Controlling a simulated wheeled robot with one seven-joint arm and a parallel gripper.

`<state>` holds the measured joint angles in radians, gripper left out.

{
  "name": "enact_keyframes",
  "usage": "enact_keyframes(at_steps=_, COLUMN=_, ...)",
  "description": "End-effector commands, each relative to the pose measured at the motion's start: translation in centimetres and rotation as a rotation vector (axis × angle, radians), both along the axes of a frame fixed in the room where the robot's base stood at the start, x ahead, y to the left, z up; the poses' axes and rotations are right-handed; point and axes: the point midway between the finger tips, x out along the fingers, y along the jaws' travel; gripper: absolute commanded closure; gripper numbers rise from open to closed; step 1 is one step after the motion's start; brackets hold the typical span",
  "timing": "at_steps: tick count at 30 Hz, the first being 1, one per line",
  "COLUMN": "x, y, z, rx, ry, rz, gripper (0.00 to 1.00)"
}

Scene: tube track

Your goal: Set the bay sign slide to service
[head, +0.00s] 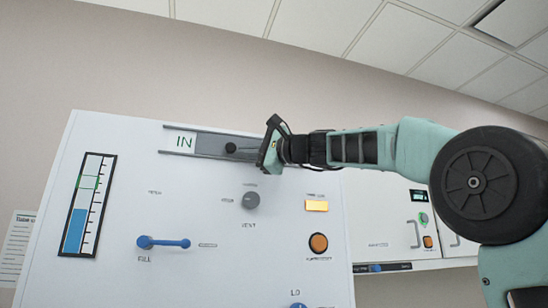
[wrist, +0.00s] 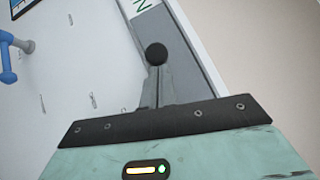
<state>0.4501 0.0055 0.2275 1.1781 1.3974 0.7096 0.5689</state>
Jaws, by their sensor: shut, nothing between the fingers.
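The bay sign slide (head: 205,144) is a grey horizontal track at the top of the white panel. Its window at the left end reads "IN" in green (head: 184,142). A dark round knob (head: 230,148) sits on the track, right of the window. In the wrist view the knob (wrist: 156,54) is just beyond my fingertips, and part of the green lettering (wrist: 141,5) shows past it. My gripper (head: 264,157) is shut and empty, to the right of the knob at the track. Whether the fingertips touch the knob cannot be told. The track's right end is hidden behind my gripper.
The white panel (head: 130,200) also carries a blue level gauge (head: 90,205), a blue lever (head: 163,242), a grey dial (head: 251,200), an orange button (head: 318,243) and a yellow lamp (head: 316,206). Another white unit (head: 385,215) stands to the right. The space above the panel is clear.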

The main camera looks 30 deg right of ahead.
Motion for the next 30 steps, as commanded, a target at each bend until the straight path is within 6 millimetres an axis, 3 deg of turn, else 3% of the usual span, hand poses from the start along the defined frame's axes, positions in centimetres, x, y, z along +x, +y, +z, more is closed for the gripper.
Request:
enact_keyframes(at_steps=3, x=0.7, y=3.0, z=0.1, rx=-0.001, ry=-0.001, rz=0.008, gripper=1.0)
enact_keyframes(at_steps=12, x=1.9, y=6.8, z=0.1, rx=0.001, ry=0.0, rz=0.003, gripper=1.0)
enact_keyframes(at_steps=30, x=2.1, y=7.5, z=-0.1, rx=0.001, ry=0.001, rz=0.005, gripper=1.0)
